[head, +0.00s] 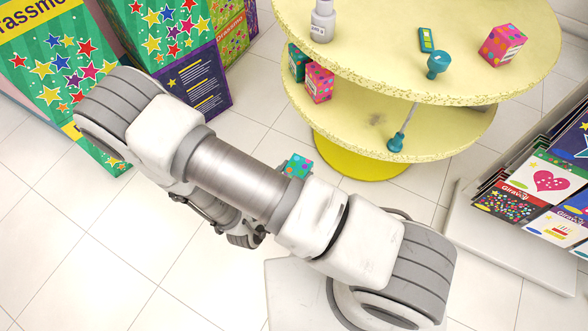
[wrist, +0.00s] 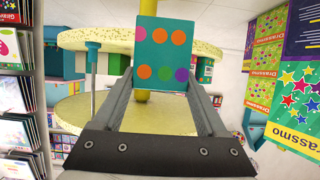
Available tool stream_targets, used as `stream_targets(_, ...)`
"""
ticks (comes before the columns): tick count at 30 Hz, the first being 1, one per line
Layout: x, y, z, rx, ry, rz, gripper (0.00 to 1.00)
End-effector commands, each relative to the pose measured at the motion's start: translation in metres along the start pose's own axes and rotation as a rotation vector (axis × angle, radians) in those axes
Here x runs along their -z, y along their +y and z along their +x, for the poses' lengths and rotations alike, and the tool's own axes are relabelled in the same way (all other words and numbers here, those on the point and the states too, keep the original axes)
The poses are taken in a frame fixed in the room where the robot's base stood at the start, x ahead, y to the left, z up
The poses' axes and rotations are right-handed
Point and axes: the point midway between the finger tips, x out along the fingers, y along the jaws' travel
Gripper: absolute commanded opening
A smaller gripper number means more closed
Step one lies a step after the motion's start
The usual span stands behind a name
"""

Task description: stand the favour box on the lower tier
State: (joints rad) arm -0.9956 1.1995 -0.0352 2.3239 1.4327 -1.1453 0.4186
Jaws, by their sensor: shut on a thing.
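The favour box (head: 299,165), teal with coloured dots, shows just past my arm in the head view. In the wrist view the favour box (wrist: 162,50) is held between the fingertips of my gripper (wrist: 162,80), dotted face toward the camera and nearly upright. The round yellow stand's lower tier (head: 440,137) is up and right of the box in the head view. My arm hides most of the gripper in the head view.
A card rack (head: 530,185) is at right.

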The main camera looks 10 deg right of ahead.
Motion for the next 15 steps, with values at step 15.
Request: stream_targets(15, 0.005, 0.000, 0.011, -0.001, 0.004, 0.001, 0.14)
